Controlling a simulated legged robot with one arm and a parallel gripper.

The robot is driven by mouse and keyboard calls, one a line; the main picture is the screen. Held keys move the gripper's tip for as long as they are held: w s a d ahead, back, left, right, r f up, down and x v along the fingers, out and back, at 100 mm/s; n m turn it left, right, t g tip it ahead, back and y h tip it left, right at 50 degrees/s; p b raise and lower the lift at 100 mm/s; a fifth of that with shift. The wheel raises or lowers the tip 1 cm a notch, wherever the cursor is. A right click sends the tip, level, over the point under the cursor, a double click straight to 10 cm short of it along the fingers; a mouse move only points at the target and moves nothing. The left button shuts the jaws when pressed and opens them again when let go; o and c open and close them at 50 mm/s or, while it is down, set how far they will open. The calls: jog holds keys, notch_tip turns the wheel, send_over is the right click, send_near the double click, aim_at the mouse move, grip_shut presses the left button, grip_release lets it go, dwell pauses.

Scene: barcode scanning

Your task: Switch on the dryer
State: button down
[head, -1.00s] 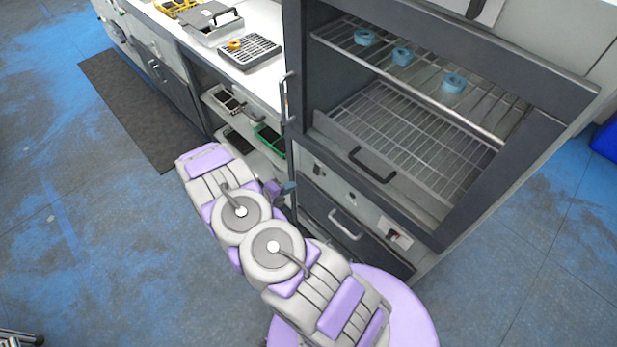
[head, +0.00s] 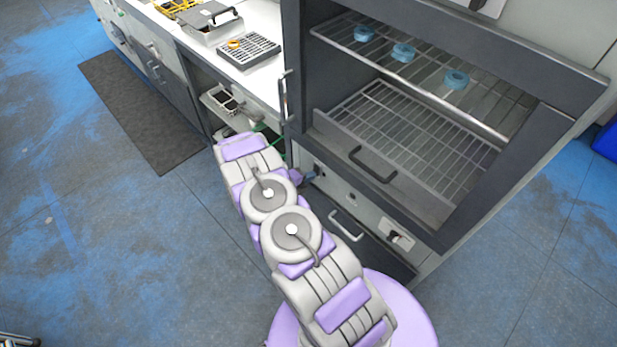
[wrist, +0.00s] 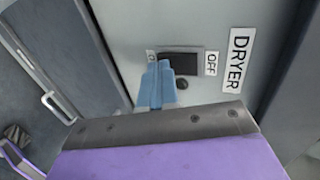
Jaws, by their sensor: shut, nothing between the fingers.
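The dryer (head: 440,222) is the tall dark-framed unit with wire shelves in the head view. In the wrist view its light panel carries a black rocker switch (wrist: 180,62), an "OFF" label (wrist: 211,63) and a "DRYER" label (wrist: 237,60). My gripper (wrist: 158,72) is shut and empty, its blue fingertips in front of the left part of the switch; whether they touch it I cannot tell. In the head view my gripper (head: 311,174) is beside the panel's left end, partly hidden by my arm.
Blue rings (head: 403,53) sit on the dryer's upper shelf. A drawer handle (head: 346,225) sticks out below the panel. A white counter (head: 262,83) with a black rack (head: 248,50) stands to the left.

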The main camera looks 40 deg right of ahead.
jog(key=shift+f, duration=0.15)
jog(key=shift+d+h, duration=0.15)
jog(key=shift+h, duration=0.15)
jog(key=shift+r, duration=0.85)
jog(key=shift+w+f, duration=0.1)
